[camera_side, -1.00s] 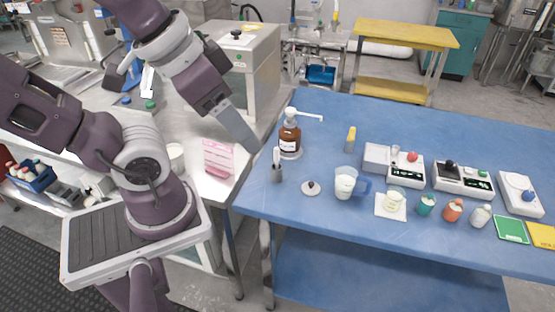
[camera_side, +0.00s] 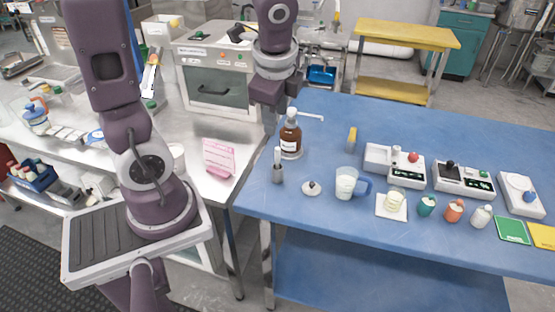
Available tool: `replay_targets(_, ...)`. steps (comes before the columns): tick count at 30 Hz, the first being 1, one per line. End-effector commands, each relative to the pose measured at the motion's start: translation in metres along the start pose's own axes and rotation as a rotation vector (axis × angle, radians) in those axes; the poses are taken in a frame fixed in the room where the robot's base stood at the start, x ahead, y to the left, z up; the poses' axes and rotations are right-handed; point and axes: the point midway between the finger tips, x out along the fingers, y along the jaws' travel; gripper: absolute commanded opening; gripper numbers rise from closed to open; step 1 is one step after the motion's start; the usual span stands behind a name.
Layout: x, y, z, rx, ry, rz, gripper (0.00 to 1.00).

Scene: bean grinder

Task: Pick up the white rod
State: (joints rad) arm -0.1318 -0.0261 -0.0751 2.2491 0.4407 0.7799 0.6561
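The white rod (camera_side: 277,156) stands upright in a small grey holder (camera_side: 278,174) near the left edge of the blue table. Its lower end is hidden inside the holder. My gripper (camera_side: 270,124) points down just above the white rod and a little to its left, apart from it. Its fingers are seen edge-on, so I cannot tell whether they are open or shut. I see nothing held in it.
A brown pump bottle (camera_side: 290,141) stands close to the right of the rod, its white spout pointing right.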

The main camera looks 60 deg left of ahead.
Motion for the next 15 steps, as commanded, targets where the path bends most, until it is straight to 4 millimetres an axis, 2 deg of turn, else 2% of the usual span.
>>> replay_targets(1, 0.028, -0.011, -0.003, 0.159, -0.051, 0.033, 0.39)
replay_targets(3, 0.062, -0.024, -0.005, 0.373, -0.093, 0.066, 0.39)
replay_targets(6, 0.098, -0.032, -0.008, 0.589, -0.118, 0.107, 0.39)
replay_targets(9, 0.116, -0.034, -0.009, 0.692, -0.125, 0.129, 0.39)
replay_targets(15, 0.142, -0.03, -0.004, 0.713, -0.127, 0.134, 0.39)
